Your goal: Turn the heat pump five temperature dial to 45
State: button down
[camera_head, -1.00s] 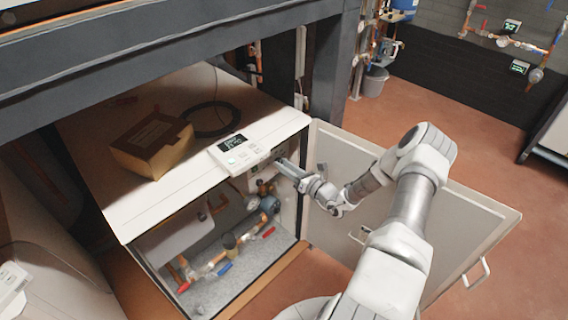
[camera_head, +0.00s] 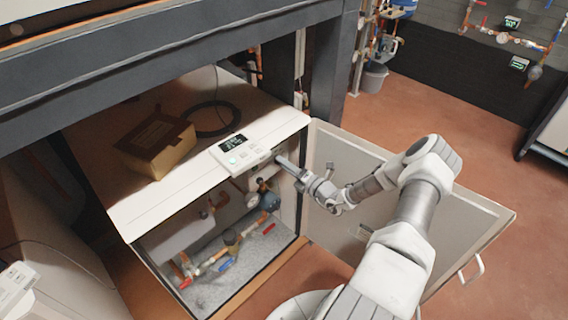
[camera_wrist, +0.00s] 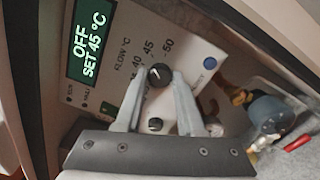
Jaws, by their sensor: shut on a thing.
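The temperature dial (camera_wrist: 160,75) is a small black knob on a light panel, below the "FLOW °C" scale. In the wrist view a small light mark shows on its upper edge, toward the 40 and 45 labels. My gripper (camera_wrist: 158,78) is shut on the dial, one finger on each side. The display (camera_wrist: 91,40) reads "OFF" and "SET 45 °C". In the head view my gripper (camera_head: 279,159) reaches into the open front of the heat pump (camera_head: 120,205), just below the white control unit (camera_head: 240,153). The dial is hidden there.
A second black knob (camera_wrist: 155,124) sits between my fingers, and a blue button (camera_wrist: 210,62) is to the right. Pipes and a gauge (camera_head: 252,200) are inside the cabinet below. The open door (camera_head: 420,210) stands behind my arm. A cardboard box (camera_head: 155,146) lies on top.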

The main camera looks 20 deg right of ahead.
jog(key=shift+m, duration=0.5)
jog(key=c, duration=0.5)
grip_release()
jog(key=p+v, duration=0.2)
jog(key=v, duration=1.5)
jog(key=shift+s+p, duration=0.2)
jog(key=shift+p, duration=0.15)
jog(key=shift+r, duration=0.15)
